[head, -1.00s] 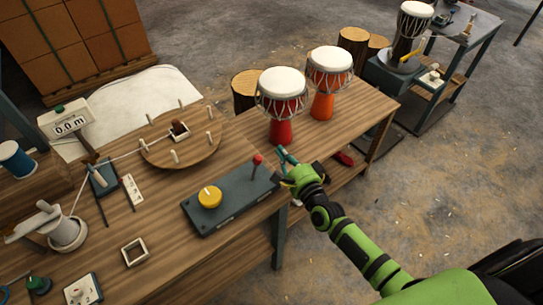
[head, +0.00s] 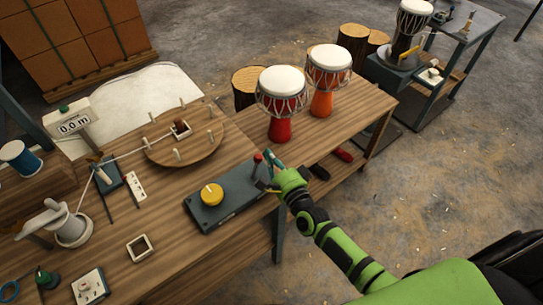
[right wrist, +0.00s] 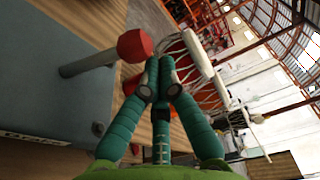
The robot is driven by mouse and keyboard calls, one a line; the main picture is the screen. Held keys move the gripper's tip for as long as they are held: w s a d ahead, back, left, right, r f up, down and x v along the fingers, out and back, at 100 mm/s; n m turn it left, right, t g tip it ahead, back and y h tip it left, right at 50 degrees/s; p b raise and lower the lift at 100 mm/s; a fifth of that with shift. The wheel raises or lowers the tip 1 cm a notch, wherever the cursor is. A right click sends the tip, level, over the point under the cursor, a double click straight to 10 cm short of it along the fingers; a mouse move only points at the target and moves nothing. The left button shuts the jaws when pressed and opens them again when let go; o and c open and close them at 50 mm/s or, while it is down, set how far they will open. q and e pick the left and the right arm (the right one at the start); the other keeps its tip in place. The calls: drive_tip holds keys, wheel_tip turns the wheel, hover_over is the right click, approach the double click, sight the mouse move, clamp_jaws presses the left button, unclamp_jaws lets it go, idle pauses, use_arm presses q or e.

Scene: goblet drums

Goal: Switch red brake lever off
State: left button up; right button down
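The red brake lever (head: 257,160) is a short grey rod with a red knob at the right end of a dark blue-grey control box (head: 235,205). The lever stands up from the box. My right gripper (head: 271,163) is just right of the knob. In the right wrist view, the red knob (right wrist: 135,45) is left of the teal fingertips (right wrist: 161,62). The fingertips are close together with nothing between them. A small gap seems to separate them from the knob, but contact is hard to judge. My left gripper is not in view.
A yellow knob (head: 211,194) sits on the same box. Two goblet drums, red (head: 280,128) and orange (head: 321,104), stand behind the lever. A round wooden board with pegs (head: 190,148) lies to the left. The table's front edge runs under my right arm.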

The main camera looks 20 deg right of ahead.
drive_tip(key=shift+s+a+r+n, duration=0.15)
drive_tip(key=shift+a+r+n, duration=0.2)
drive_tip(key=shift+n, duration=0.35)
drive_tip(key=shift+s+a+r+n+t, duration=0.15)
drive_tip(key=shift+a+n, duration=0.25)
drive_tip(key=shift+n, duration=0.1)
drive_tip(key=shift+s+a+r+n+t, duration=0.1)
drive_tip(key=shift+a+r+n+t, duration=0.05)
drive_tip(key=shift+a+n, duration=0.3)
drive_tip(key=shift+s+a+r+n+t+y, duration=0.1)
drive_tip(key=shift+s+a+n, duration=0.1)
drive_tip(key=shift+a+n, duration=0.45)
drive_tip(key=shift+s+a+r+n+t+y, duration=0.15)
drive_tip(key=shift+a+n, duration=0.15)
drive_tip(key=shift+n, duration=0.6)
drive_tip(key=shift+s+a+n+t+y, duration=0.1)
drive_tip(key=shift+s+a+n, duration=0.1)
drive_tip(key=shift+a+n, duration=0.45)
drive_tip(key=shift+d, duration=0.1)
